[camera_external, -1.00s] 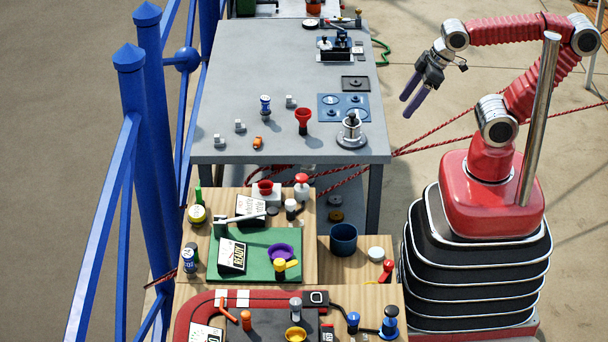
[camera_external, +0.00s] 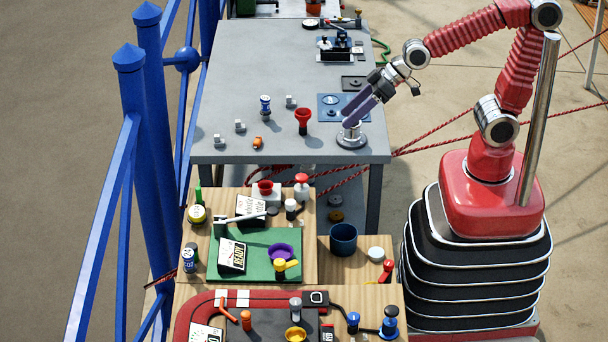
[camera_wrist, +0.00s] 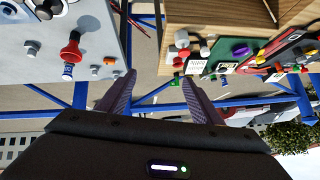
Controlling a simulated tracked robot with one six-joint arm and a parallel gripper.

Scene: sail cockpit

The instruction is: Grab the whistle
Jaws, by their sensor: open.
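A small orange object (camera_external: 257,142), which looks like the whistle, lies near the front edge of the grey table. It also shows in the wrist view (camera_wrist: 109,60), left of my fingers. My gripper (camera_external: 346,117) is open and empty, with its two purple fingers pointing left over the right part of the table. They are well right of the orange object and apart from it. In the wrist view my gripper (camera_wrist: 158,77) has a wide gap between its fingers. The fingers partly hide a metal-topped piece and a blue plate (camera_external: 327,99) on the table.
A red funnel-shaped cup (camera_external: 303,115) stands between my gripper and the orange object. Small grey blocks (camera_external: 219,140) lie to the left. Blue railings (camera_external: 150,140) run along the left side.

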